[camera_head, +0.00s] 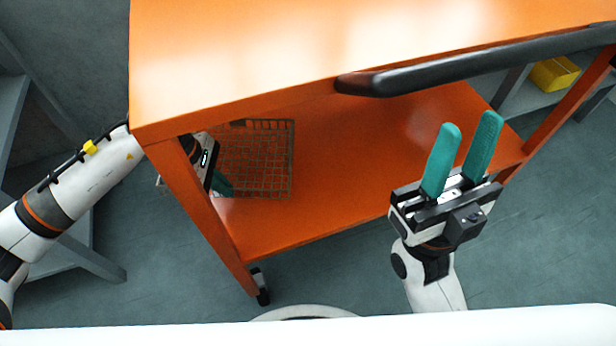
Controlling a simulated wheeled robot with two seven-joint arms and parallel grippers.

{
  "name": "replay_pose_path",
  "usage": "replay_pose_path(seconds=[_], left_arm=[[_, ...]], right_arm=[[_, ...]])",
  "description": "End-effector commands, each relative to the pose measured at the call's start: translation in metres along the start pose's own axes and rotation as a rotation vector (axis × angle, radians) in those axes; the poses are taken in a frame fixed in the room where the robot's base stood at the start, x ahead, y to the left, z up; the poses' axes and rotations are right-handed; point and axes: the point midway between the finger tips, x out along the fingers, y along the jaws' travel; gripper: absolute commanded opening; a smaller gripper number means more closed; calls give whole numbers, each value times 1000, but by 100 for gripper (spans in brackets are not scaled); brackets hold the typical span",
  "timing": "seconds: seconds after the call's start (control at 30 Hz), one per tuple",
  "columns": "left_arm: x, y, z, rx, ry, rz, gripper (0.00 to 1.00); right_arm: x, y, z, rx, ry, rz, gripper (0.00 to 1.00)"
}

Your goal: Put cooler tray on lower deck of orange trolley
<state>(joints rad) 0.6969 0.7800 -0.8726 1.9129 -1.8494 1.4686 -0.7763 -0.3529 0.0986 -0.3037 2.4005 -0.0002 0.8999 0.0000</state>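The orange trolley (240,75) fills the upper middle, with its top deck above a lower deck (350,165). A wire mesh tray (291,165), probably the cooler tray, is at the left end of the lower deck, partly under the top deck; I cannot tell whether it rests fully on the deck. My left gripper (223,184) reaches in behind the trolley's front left post, with its teal fingers at the tray's left side. The post hides part of it, and its grip is unclear. My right gripper (467,132) is open and empty, in front of the lower deck's right part.
A black handle bar (480,68) runs along the trolley's top front edge. The front left post (205,215) stands beside my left arm. A yellow box (553,73) sits on a grey shelf at the right. The lower deck's middle is clear.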

Motion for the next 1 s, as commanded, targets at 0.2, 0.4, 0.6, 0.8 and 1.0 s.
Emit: replay_pose_path(seconds=[0.2, 0.4, 0.6, 0.8, 1.0], left_arm=[[20, -1, -60, 6, 6, 0, 0], [42, -2, -108, 6, 5, 0, 0], [54, -3, -134, 2, 3, -2, 0], [68, -3, -132, -1, 1, -1, 0], [91, -2, -122, 0, 2, -1, 0]], right_arm=[[11, 0, 2, 1, 5, -2, 36], [15, 0, 3, -1, 5, -1, 36], [16, -1, 3, -4, -1, 1, 36], [8, -1, 1, -5, -8, 4, 36], [-8, -1, -2, -5, -8, 5, 36]])
